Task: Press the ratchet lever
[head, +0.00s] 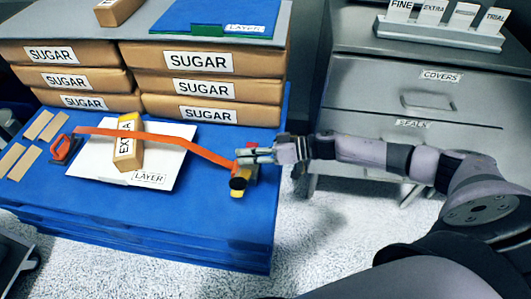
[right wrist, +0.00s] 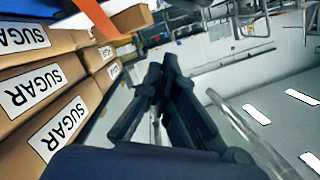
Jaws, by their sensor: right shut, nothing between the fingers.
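An orange strap (head: 165,137) runs over a brown box marked EXTRA (head: 127,150) on a white sheet marked LAYER (head: 165,165). Its left end meets a red hook piece (head: 64,148). Its right end meets the ratchet (head: 238,183), a small dark, red and yellow piece near the right edge of the blue stack; its lever cannot be told apart clearly. My right gripper (head: 243,156) is shut and empty, its fingertips at or just above the ratchet; contact cannot be told. The right wrist view shows its dark fingers (right wrist: 160,98) and part of the strap (right wrist: 97,17). My left gripper is out of view.
Brown SUGAR packs (head: 198,61) are stacked behind the blue stack (head: 215,225). A grey drawer cabinet (head: 350,98) stands at the right with a card holder (head: 440,33) on top. Light floor lies open between the stack and my right arm.

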